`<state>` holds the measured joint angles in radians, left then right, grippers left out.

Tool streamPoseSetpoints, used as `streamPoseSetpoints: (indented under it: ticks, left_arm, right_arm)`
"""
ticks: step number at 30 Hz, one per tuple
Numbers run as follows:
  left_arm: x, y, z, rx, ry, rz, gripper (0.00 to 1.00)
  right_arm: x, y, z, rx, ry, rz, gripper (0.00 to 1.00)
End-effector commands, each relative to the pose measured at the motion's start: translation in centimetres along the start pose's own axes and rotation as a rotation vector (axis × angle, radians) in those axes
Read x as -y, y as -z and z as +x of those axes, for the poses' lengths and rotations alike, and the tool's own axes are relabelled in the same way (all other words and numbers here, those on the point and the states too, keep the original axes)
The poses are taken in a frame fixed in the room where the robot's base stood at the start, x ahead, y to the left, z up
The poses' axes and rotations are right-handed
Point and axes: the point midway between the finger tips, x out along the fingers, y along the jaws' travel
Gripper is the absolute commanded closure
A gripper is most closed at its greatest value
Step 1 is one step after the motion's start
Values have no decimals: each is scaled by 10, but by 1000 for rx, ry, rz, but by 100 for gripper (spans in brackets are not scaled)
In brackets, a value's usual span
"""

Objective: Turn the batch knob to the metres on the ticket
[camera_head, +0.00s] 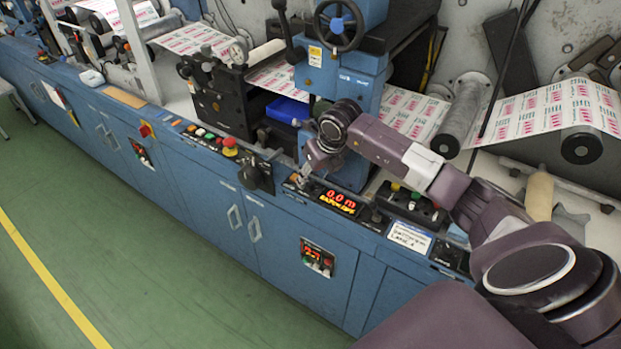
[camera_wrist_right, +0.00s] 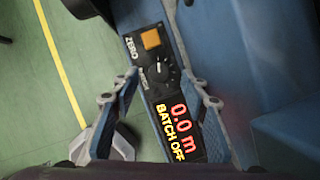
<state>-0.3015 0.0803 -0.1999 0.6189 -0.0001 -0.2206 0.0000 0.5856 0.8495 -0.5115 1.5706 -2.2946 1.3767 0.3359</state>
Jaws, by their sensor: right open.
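The batch knob (camera_wrist_right: 159,69) is a small dark dial with a pale pointer line on a black panel, below an orange button marked ZERO. The display (camera_wrist_right: 177,127) beside it reads 0.0 m and BATCH OFF; it also shows in the head view (camera_head: 337,201). My right gripper (camera_wrist_right: 161,84) is open, one finger on each side of the panel, with the knob between and apart from both fingers. In the head view my right gripper (camera_head: 307,174) hangs over the knob and hides it. A white ticket (camera_head: 409,237) lies right of the display; its writing is too small to read.
A red emergency button (camera_head: 230,142) and a black block with a lever (camera_head: 255,172) stand left of the panel. The blue press frame (camera_head: 343,78) rises behind. Green floor (camera_head: 150,270) lies in front.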

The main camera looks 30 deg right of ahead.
Motion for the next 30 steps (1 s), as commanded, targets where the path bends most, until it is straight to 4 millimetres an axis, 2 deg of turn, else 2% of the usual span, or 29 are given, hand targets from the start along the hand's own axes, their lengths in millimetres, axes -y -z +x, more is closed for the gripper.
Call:
streamPoseSetpoints:
  ticks: [6, 16, 27, 30]
  left_arm:
    - [0, 1, -6, -1, 0, 0, 100]
    - [0, 2, -6, -2, 1, 0, 100]
    - [0, 3, -6, -4, 1, 0, 100]
    - [0, 3, -6, -4, 0, 0, 100]
  right_arm:
    - [-1, 0, 23, -1, -2, 0, 59]
    - [-1, 0, 28, 0, -2, 0, 59]
    - [0, 0, 28, 0, -2, 0, 100]
    - [0, 0, 28, 0, -1, 1, 100]
